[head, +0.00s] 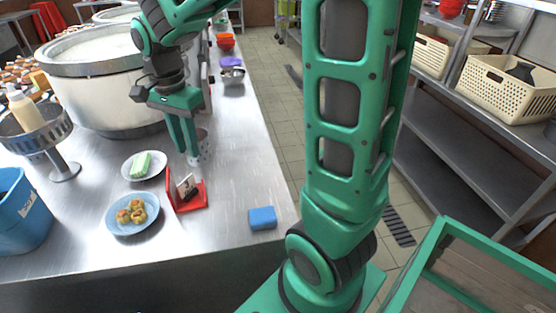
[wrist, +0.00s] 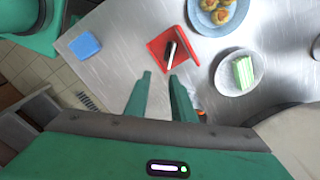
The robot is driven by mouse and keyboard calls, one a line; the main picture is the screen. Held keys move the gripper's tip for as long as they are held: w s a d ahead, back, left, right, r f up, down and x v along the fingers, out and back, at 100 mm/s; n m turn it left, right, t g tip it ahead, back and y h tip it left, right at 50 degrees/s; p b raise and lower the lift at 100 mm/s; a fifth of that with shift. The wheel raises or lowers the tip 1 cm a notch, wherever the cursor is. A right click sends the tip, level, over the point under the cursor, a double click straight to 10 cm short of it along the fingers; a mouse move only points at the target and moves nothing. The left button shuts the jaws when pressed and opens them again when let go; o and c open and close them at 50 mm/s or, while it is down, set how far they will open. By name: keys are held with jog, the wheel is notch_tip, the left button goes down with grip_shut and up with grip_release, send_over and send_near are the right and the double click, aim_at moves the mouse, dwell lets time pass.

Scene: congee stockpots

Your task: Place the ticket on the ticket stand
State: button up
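The red ticket stand (head: 192,204) is on the steel counter, and it also shows in the wrist view (wrist: 157,47). A small white and dark card, which looks like the ticket (head: 186,185), stands tilted on it. In the wrist view the ticket (wrist: 171,53) appears nearly edge-on, over the stand's base. My gripper (head: 188,155) points down above and just behind the stand. In the wrist view my gripper (wrist: 160,75) has its fingers apart with nothing between them. The ticket lies beyond the fingertips and appears clear of them.
A blue plate of round snacks (head: 132,228) and a white plate with a green-striped block (head: 144,166) are left of the stand. A blue sponge-like block (head: 262,218) lies to the right. A speckled cup (head: 204,146) is behind my fingers. A large pot (head: 100,95) stands farther back.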

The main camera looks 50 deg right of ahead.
jog(key=s+d+n, duration=0.2)
jog(key=s+d, duration=0.2)
jog(key=s, duration=0.4)
jog(key=s+d+f+n, duration=0.1)
jog(key=s+d+n, duration=0.2)
jog(key=s+d, duration=0.2)
jog(key=s+d+n, duration=0.2)
jog(key=s+d, duration=0.3)
jog(key=s, duration=0.5)
jog(key=shift+s+d+f+n, duration=0.2)
jog(key=shift+s+f+n, duration=0.2)
jog(key=shift+w, duration=0.1)
jog(key=shift+w+f, duration=0.25)
jog(key=shift+w, duration=0.2)
jog(key=shift+s, duration=0.1)
